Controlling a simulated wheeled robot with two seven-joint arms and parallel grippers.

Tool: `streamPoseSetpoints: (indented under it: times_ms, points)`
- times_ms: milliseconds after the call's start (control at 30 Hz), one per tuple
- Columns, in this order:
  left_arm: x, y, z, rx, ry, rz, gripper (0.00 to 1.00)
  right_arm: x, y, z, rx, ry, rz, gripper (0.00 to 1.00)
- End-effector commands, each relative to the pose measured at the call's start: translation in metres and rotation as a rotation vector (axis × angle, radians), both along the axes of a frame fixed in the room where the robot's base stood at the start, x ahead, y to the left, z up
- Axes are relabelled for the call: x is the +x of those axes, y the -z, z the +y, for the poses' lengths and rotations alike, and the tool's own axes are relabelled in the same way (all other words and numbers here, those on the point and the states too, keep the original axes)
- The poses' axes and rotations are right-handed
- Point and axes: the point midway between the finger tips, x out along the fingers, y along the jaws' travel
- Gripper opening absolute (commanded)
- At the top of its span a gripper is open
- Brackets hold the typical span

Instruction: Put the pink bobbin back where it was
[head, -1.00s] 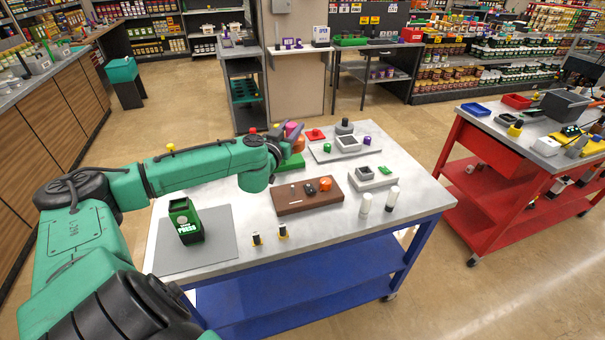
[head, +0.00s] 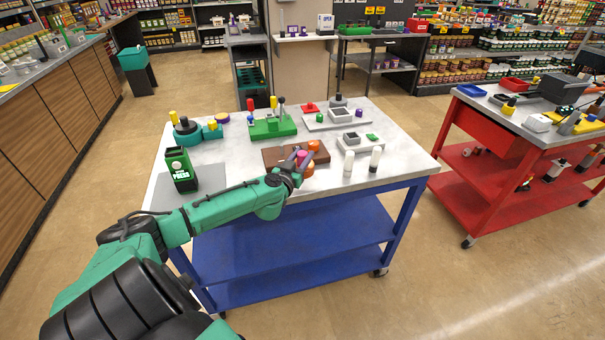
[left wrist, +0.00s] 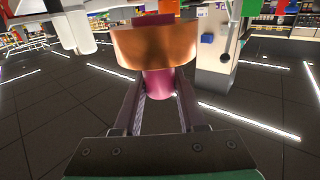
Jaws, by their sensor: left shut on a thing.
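My left gripper (head: 298,158) is shut on the pink bobbin (head: 302,155). In the left wrist view, the gripper (left wrist: 160,100) has its two fingers on either side of the bobbin's pink end (left wrist: 159,82), with a wide copper-orange band (left wrist: 155,46) beyond it. The gripper is at the right part of the brown tray (head: 276,154) and hides some of it. Whether the bobbin touches the tray cannot be told. An orange bobbin (head: 314,145) is at the tray's back right. My right gripper is not in view.
Two white cylinders (head: 349,162) stand right of the tray. A green fixture with upright levers (head: 272,128) is behind it. A grey block (head: 352,138) is to the right. A green press box (head: 180,170) stands at the left. The table's front right is clear.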

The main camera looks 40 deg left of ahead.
Motion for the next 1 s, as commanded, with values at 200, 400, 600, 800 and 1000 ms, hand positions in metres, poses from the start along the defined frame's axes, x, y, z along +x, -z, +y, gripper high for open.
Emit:
streamPoseSetpoints:
  times_ms: [200, 400, 600, 800, 1000]
  points:
    - [0.0, 0.045, 0.0, 0.0, -0.002, 0.001, 0.0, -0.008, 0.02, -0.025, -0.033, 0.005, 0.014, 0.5]
    - [0.0, 0.046, 0.001, 0.002, -0.001, 0.002, 0.0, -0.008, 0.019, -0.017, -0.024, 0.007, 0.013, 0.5]
    - [0.0, 0.049, 0.001, 0.001, -0.001, 0.001, 0.0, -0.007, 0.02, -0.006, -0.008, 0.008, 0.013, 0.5]
    - [0.0, 0.049, 0.001, 0.002, -0.001, 0.001, 0.7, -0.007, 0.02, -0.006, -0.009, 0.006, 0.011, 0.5]
    - [0.0, 0.049, 0.001, 0.002, -0.001, 0.001, 0.7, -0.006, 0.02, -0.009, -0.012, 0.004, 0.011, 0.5]
